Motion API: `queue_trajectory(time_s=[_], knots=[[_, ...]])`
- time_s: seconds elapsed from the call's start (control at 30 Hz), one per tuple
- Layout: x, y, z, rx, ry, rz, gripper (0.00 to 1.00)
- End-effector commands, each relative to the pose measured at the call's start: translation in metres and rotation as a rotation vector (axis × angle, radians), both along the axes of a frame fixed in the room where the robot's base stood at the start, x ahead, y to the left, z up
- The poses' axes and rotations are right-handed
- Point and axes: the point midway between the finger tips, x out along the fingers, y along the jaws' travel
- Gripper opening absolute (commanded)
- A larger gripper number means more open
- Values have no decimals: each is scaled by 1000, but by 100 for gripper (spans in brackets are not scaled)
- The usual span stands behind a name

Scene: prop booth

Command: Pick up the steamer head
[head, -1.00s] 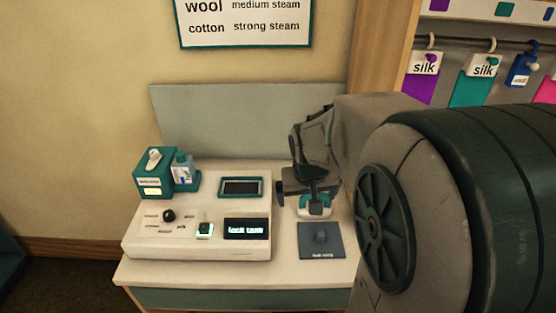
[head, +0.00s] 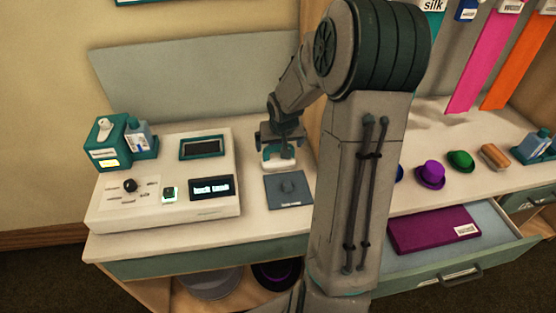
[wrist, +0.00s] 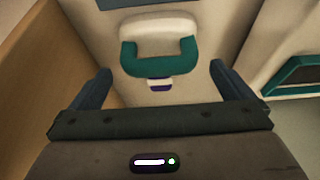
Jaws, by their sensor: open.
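A white and teal piece, which looks like the steamer head (head: 279,163), sits on the pale counter just right of the white console. In the wrist view the steamer head (wrist: 158,60) shows a pale top, a teal U-shaped part and a small white and blue tab. My gripper (head: 279,148) points down right over it in the head view. In the wrist view my gripper (wrist: 160,76) is open, with one dark finger to each side of the steamer head. I see no finger touching it. The gripper partly hides it in the head view.
The white console (head: 130,218) with a screen and knob stands left, with a teal bottle box (head: 108,145) behind. A dark square pad (head: 290,190) lies in front of the steamer head. An open drawer holds a purple folded cloth (head: 435,230). Small hats (head: 430,174) stand right.

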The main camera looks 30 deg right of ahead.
Motion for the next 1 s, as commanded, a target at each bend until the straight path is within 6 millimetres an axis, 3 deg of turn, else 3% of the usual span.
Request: queue_trajectory(time_s=[0.17, 0.43, 0.77, 0.97, 1.0], knots=[[4, -1, -11, 0, 3, 2, 100], [18, -6, -44, 1, 3, 1, 100], [21, -7, -50, 0, 1, 1, 100], [21, -7, -50, 0, 1, 0, 50], [21, -7, -49, -1, -1, 1, 48]])
